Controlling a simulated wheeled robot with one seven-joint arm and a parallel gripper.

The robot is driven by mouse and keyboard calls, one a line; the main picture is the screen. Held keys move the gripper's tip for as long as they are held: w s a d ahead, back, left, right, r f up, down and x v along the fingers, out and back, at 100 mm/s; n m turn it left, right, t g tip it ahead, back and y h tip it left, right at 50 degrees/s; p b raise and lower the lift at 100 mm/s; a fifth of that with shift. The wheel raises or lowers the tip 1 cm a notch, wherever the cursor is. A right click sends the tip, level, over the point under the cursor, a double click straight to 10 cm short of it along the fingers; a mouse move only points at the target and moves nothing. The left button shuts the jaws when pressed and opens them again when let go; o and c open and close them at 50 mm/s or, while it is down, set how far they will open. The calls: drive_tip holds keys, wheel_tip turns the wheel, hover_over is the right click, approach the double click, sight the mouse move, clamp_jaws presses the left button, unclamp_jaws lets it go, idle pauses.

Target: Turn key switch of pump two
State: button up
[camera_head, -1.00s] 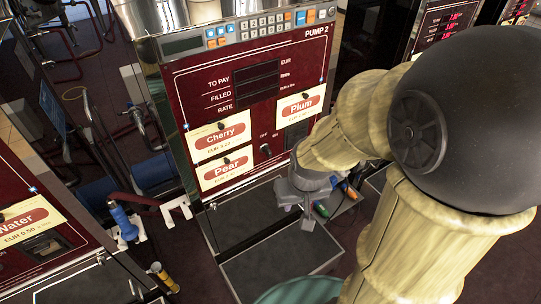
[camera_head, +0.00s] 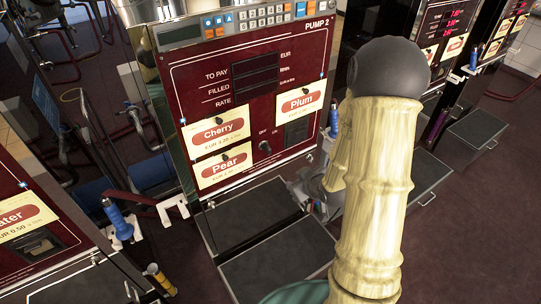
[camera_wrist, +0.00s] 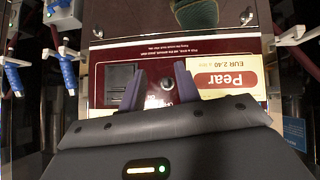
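The pump two panel (camera_head: 205,80) is dark red with "PUMP 2" at its upper right. Its key switch (camera_head: 265,146) is a small dark knob marked OFF and ON, low on the panel between the Pear card and a dark square slot. My gripper (camera_head: 318,188) is below and right of the switch in the head view, partly hidden behind my arm. In the wrist view my gripper (camera_wrist: 160,76) has its two purple-grey fingers apart, with nothing held between them. The key switch (camera_wrist: 167,83) shows in the gap between the fingers, nearer the right one, seemingly beyond the tips.
Cherry (camera_head: 217,133), Pear (camera_head: 224,168) and Plum (camera_head: 300,102) cards are fixed to the panel. A grey-topped shelf (camera_head: 278,262) juts out below. A blue nozzle (camera_head: 118,218) hangs at left. More pumps stand at right, with open floor before them.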

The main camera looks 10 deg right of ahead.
drive_tip(key=t+y, duration=0.1)
drive_tip(key=t, duration=0.1)
drive_tip(key=d+f+t+y+b, duration=0.1)
drive_tip(key=t, duration=0.2)
drive_tip(key=f+t+y+b, duration=0.1)
drive_tip(key=t+y, duration=0.1)
drive_tip(key=shift+s+d+f+m+t, duration=0.2)
drive_tip(key=shift+s+m+t, duration=0.1)
drive_tip(key=shift+m, duration=0.1)
drive_tip(key=shift+w+f+b, duration=0.1)
drive_tip(key=shift+w+b, duration=0.1)
drive_tip(key=shift+b, duration=0.45)
drive_tip(key=b, duration=0.6)
approach(270, 152)
drive_tip(key=x, duration=0.9)
drive_tip(key=shift+w, duration=0.35)
drive_tip(key=shift+s, duration=0.1)
